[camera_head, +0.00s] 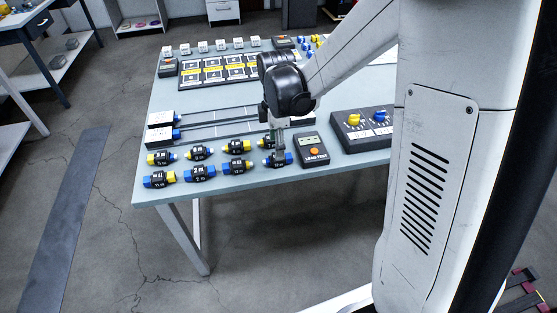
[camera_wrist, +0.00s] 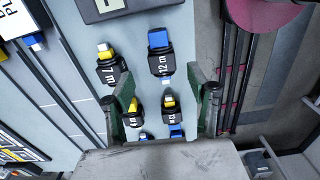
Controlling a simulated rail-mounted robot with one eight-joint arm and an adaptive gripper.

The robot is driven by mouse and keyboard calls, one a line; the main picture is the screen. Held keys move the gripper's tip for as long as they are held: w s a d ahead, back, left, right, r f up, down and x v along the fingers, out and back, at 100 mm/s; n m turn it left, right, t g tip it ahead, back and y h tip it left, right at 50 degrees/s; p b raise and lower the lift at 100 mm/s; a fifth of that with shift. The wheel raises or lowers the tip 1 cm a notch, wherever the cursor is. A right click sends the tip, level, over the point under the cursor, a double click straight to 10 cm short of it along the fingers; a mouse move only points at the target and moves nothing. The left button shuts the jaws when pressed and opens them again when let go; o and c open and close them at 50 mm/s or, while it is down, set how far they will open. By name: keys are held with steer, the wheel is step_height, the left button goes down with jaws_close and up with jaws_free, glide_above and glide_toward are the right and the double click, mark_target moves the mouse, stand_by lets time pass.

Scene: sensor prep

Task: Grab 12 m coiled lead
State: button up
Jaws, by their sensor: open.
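The 12 m coiled lead (camera_wrist: 161,63) has a black body with white "12 m" lettering and a blue connector. It lies on the table in the wrist view, just beyond my fingertips. In the head view it appears to be the front-row lead nearest the tester (camera_head: 283,160), partly hidden by my gripper. My gripper (camera_wrist: 162,108) is open and empty above the leads; in the head view it is at the right end of the rows (camera_head: 275,146). A yellow-ended 7 m lead (camera_wrist: 109,68) lies left of the 12 m lead in the wrist view.
Several other leads, such as a yellow-ended one (camera_wrist: 169,112), lie in two close rows along the table front. The lead tester (camera_head: 313,150) stands just right of the rows. A knob box (camera_head: 361,130) is farther right. Long rails (camera_head: 225,119) lie behind.

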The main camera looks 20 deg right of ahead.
steer(key=shift+s+d+f+b, duration=0.1)
steer(key=shift+f+b, duration=0.15)
steer(key=shift+f, duration=1.1)
steer(key=shift+s+d+f+b, duration=0.1)
steer(key=shift+f+b, duration=0.1)
steer(key=shift+f, duration=1.1)
steer(key=shift+c, duration=0.4)
steer(key=c, duration=1.2)
steer(key=shift+r, duration=0.15)
